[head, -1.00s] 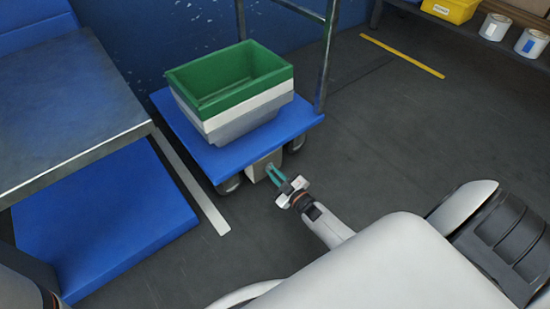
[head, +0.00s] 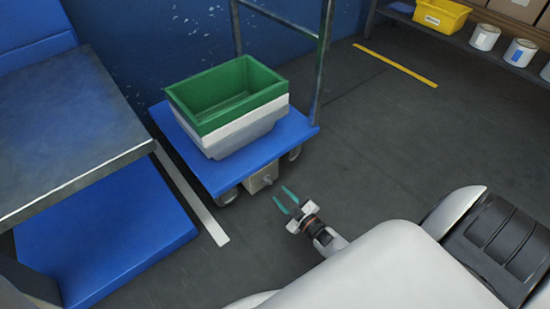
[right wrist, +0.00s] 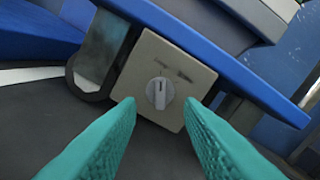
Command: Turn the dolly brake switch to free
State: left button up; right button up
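The brake box (head: 261,178) is a beige block under the near edge of the blue dolly (head: 226,178). Its round grey knob (right wrist: 160,93) shows in the right wrist view, with a dark mark toward the top, roughly at the left of two small labels too blurred to read. My right gripper (head: 283,197) is open and empty, its teal fingers apart and pointing at the box from a short distance. In the right wrist view the right gripper (right wrist: 160,106) has its fingertips either side of the knob, not touching it. My left gripper is out of view.
Green and grey stacked crates (head: 228,103) sit on the dolly, whose upright frame (head: 322,65) stands behind. A metal table (head: 60,120) and blue platform (head: 110,235) lie left. A shelf with a yellow bin (head: 441,15) and cans is back right. Floor right is clear.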

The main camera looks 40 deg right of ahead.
jog(key=s, duration=0.3)
jog(key=s+p, duration=0.1)
jog(key=s, duration=0.2)
jog(key=shift+d, duration=0.2)
